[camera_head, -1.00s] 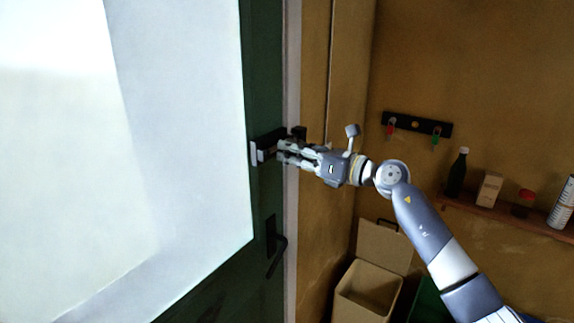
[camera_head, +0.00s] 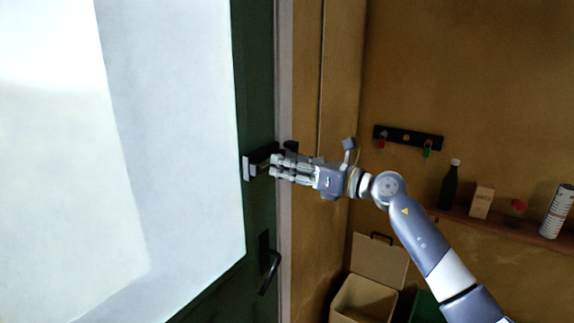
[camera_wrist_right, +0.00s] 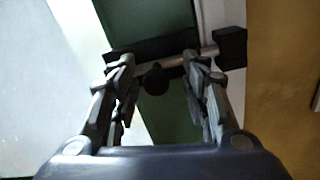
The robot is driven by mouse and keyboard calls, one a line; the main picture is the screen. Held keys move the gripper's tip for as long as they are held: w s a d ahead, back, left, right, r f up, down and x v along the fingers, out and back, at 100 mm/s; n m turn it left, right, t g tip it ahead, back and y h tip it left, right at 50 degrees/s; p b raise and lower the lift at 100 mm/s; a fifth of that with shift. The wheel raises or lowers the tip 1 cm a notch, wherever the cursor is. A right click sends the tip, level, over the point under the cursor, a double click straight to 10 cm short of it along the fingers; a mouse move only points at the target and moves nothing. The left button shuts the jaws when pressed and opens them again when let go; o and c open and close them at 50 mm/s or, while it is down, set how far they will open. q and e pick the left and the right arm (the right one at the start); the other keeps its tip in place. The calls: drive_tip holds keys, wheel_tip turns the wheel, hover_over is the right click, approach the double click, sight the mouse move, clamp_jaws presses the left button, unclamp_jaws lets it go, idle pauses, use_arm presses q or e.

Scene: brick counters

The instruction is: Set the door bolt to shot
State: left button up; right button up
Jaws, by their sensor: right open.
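The door bolt (camera_head: 258,164) is a black fitting near the edge of the dark green door. In the right wrist view its black plate (camera_wrist_right: 152,48), a metal rod (camera_wrist_right: 178,61) and a round black knob (camera_wrist_right: 156,78) show. The rod's right end lies close to the black keeper (camera_wrist_right: 231,47) on the frame; I cannot tell whether it enters. My right gripper (camera_head: 271,166) is open at the bolt. In the right wrist view its fingers stand left and right of the knob, apart from it as far as I can see. My left gripper is not in view.
A black door handle (camera_head: 269,268) sits below the bolt. A large white panel (camera_head: 150,150) covers the left of the head view. A key rack (camera_head: 408,137), a shelf (camera_head: 495,225) with a bottle and other items, and an open bin (camera_head: 363,300) are at right.

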drive_tip(key=v, duration=1.1)
drive_tip(key=shift+d, duration=0.25)
